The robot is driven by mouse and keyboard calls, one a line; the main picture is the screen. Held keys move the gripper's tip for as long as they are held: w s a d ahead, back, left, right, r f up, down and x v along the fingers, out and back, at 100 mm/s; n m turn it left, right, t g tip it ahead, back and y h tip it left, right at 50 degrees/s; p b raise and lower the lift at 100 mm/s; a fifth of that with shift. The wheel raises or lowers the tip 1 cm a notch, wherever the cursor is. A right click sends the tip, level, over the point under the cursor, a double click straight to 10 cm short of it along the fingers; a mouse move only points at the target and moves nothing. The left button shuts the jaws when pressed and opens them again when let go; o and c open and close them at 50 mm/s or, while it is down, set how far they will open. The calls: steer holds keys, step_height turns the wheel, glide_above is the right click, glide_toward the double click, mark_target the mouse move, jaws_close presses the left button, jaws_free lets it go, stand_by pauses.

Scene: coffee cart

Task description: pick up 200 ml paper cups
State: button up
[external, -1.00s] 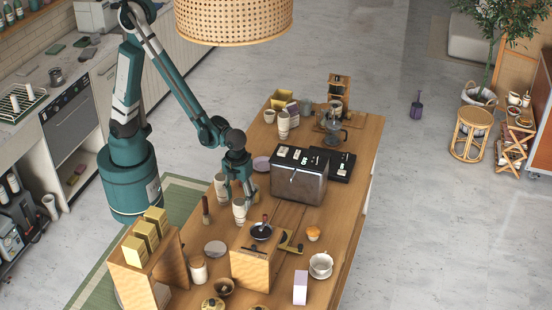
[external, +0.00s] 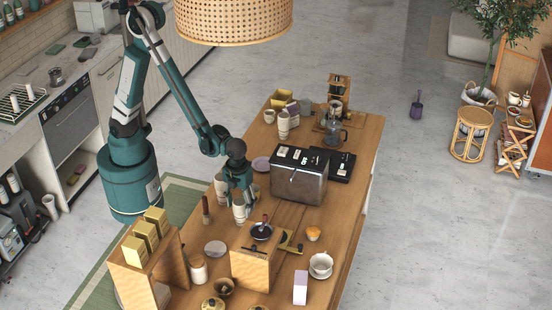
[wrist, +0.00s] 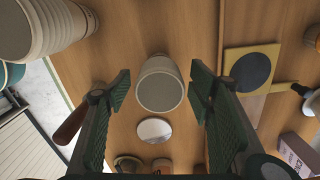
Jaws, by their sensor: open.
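A pale ribbed paper cup (external: 239,214) stands on the wooden counter (external: 345,195) under my gripper (external: 238,196). In the wrist view this cup (wrist: 160,88) lies between the two green fingers of my gripper (wrist: 161,90), with a visible gap on both sides. My gripper is open and empty. A second pale ribbed cup (external: 220,184) stands just behind and to the left; it fills the upper left of the wrist view (wrist: 42,25). More such cups, seemingly stacked (external: 283,125), stand farther back on the counter. The fingers partly hide the near cup in the external view.
A grey-brown box-shaped machine (external: 299,180) stands to the right of my gripper. A wooden box with a dark bowl on it (external: 250,270) stands close in front. A wooden-handled tool (external: 205,208) is left of the cup. A round pale disc (external: 215,248) lies nearby.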

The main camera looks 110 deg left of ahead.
steer(key=shift+f, duration=0.6)
steer(key=shift+c, duration=0.5)
steer(key=c, duration=1)
steer(key=shift+r, duration=0.15)
steer(key=shift+r, duration=4.85)
